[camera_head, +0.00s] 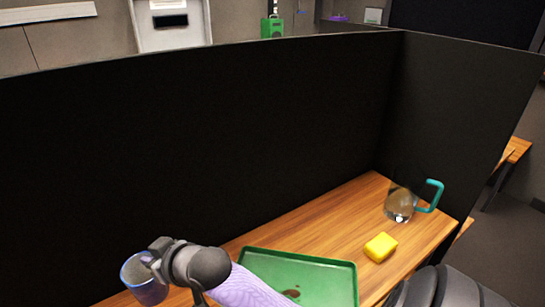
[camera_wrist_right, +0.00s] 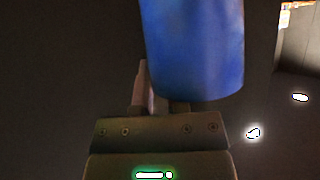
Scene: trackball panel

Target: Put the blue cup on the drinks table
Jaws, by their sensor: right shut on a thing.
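The blue cup (camera_head: 146,286) is at the lower left of the head view, at the left end of the wooden table. My right gripper (camera_head: 157,256) is shut on it near its rim. The cup looks slightly tilted, and I cannot tell whether its base touches anything. In the right wrist view the blue cup (camera_wrist_right: 195,45) fills the upper middle, beside a finger of the right gripper (camera_wrist_right: 155,95). The wooden table (camera_head: 335,225) runs along a black partition; I cannot tell if it is the drinks table. My left gripper is not in view.
A green tray (camera_head: 340,266) with a dark brown spot lies on the table beside my right forearm. A yellow block (camera_head: 380,247) and a clear jug (camera_head: 400,203) with a teal handle stand to the right. Black partitions (camera_head: 200,150) wall the back and right. Bare wood lies behind the tray.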

